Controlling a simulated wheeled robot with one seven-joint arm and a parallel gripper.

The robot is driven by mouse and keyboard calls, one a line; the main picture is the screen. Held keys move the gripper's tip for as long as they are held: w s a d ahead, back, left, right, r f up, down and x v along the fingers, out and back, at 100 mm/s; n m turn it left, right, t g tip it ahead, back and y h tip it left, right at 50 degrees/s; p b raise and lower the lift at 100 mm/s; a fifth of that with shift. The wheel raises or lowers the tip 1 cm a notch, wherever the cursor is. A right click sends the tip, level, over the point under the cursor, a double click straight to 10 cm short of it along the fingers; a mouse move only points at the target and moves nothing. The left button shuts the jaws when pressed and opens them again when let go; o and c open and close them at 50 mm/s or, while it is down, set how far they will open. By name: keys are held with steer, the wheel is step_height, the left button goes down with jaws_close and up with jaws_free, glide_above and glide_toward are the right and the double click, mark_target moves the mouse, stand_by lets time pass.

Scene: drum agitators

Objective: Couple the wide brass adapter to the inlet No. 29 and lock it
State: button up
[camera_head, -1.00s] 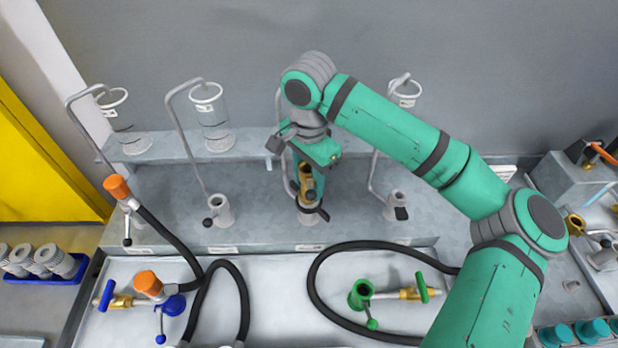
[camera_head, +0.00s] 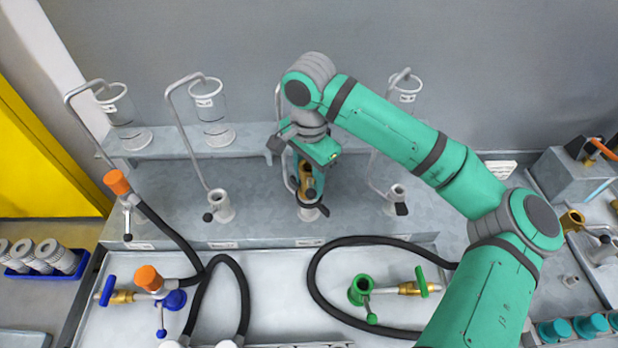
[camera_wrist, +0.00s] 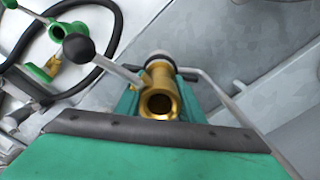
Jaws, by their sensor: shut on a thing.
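The brass adapter (camera_head: 305,172) is upright between the green fingers of my gripper (camera_head: 311,180). The wrist view looks down into the adapter's open brass bore (camera_wrist: 160,103), with a gripper finger on each side. A grey inlet (camera_head: 308,213) in the middle of the bench stands directly below the adapter. They are in line or nearly so; the fingers hide the joint, so I cannot tell whether the adapter is fully seated. A lever with a black knob (camera_wrist: 78,47) sticks out beside the adapter. The inlet number labels are too small to read.
Other grey inlets stand left (camera_head: 218,205) and right (camera_head: 395,198), with bent pipes beside them. An orange-capped hose fitting (camera_head: 118,185) is at the left. A green valve (camera_head: 362,290) and black hose (camera_head: 315,275) lie in the front tray. Another brass part (camera_head: 572,220) is at far right.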

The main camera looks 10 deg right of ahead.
steer(key=shift+f, duration=0.15)
steer(key=o, duration=1.3)
steer(key=shift+r, duration=8.5)
